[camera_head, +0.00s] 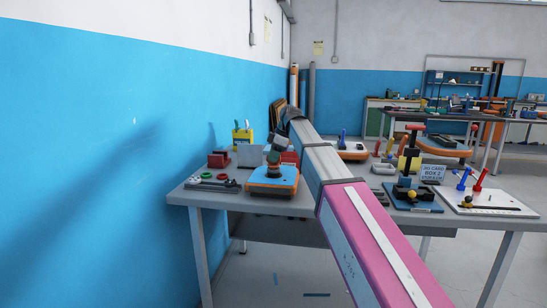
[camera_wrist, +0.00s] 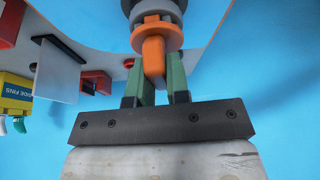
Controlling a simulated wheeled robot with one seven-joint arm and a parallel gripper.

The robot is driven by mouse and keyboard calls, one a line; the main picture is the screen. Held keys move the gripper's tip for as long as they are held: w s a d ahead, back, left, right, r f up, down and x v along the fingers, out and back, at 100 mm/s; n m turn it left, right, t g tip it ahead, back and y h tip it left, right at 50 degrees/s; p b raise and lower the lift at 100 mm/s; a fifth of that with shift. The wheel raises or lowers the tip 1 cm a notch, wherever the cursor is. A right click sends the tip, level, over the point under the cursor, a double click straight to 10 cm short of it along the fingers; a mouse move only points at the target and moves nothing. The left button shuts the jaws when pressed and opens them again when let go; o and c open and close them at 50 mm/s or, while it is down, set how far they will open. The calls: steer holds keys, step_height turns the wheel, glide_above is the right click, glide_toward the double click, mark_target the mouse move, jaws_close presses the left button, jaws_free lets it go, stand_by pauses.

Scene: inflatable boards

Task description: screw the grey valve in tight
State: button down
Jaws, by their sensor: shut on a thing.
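The grey valve shows in the wrist view (camera_wrist: 158,8) as stacked grey rings at the top, just beyond an orange flanged part (camera_wrist: 152,50) with a flat tab. My gripper (camera_wrist: 153,72) has its two green fingers shut on the orange tab, one on each side. The orange part lines up with the grey rings and appears to touch them. In the head view my gripper (camera_head: 274,160) points down over the orange and blue board (camera_head: 273,183) on the table. The valve is too small to make out there, and its seat is hidden in both views.
The table (camera_head: 205,197) stands against the blue wall. Left of the board lie green and red rings (camera_head: 207,176). Behind are a red block (camera_head: 218,159), a grey panel (camera_head: 250,156) and a yellow bin (camera_head: 243,137). Fixtures and a white board (camera_head: 488,202) stand to the right, beyond my arm.

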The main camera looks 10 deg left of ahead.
steer(key=shift+m+t, duration=0.6)
steer(key=shift+m, duration=0.8)
steer(key=shift+s+m+t, duration=0.1)
steer(key=shift+m+t, duration=0.2)
steer(key=shift+m, duration=0.5)
steer(key=shift+m+t, duration=0.3)
steer(key=shift+m, duration=0.6)
steer(key=shift+m+t+h, duration=0.3)
steer(key=shift+m+t, duration=0.1)
steer(key=shift+m, duration=0.5)
steer(key=shift+r, duration=2.55)
